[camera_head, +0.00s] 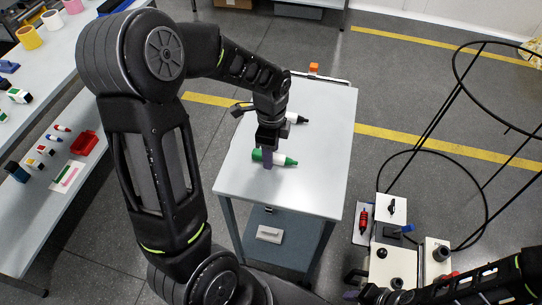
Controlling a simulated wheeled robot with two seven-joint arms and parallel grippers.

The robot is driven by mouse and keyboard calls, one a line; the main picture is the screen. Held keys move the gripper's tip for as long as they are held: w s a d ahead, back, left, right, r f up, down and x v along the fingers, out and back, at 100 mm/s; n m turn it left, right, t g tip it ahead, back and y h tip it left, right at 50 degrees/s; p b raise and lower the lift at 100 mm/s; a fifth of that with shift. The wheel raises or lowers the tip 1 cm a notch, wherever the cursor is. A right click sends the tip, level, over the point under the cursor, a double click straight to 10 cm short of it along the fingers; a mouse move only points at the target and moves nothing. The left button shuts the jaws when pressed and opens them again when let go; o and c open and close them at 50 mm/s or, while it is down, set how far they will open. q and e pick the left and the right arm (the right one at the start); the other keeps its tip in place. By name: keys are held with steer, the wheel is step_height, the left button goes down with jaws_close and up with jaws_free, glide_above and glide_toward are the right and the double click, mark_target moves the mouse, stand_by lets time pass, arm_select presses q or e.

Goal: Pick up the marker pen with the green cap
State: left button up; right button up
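The marker pen with the green cap (281,158) lies on the small grey table (240,182). It has a green end on the left, a pale middle band and a green end on the right. My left gripper (268,160) points down at the pen from above. Its fingers overlap the pen left of its middle and hide part of it. From this angle I cannot tell whether they are shut on it. My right gripper (368,292) is low at the lower right, far from the pen, and its finger opening is unclear.
A black-capped marker (298,118) lies farther back on the same table, partly behind my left wrist. An orange block (314,68) is at its back edge. A black wire frame (455,95) stands right. A long bench (40,215) with small items is left.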

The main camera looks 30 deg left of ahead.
arm_select(q)
steer(key=shift+c, duration=0.2)
jaws_close()
stand_by(0.5)
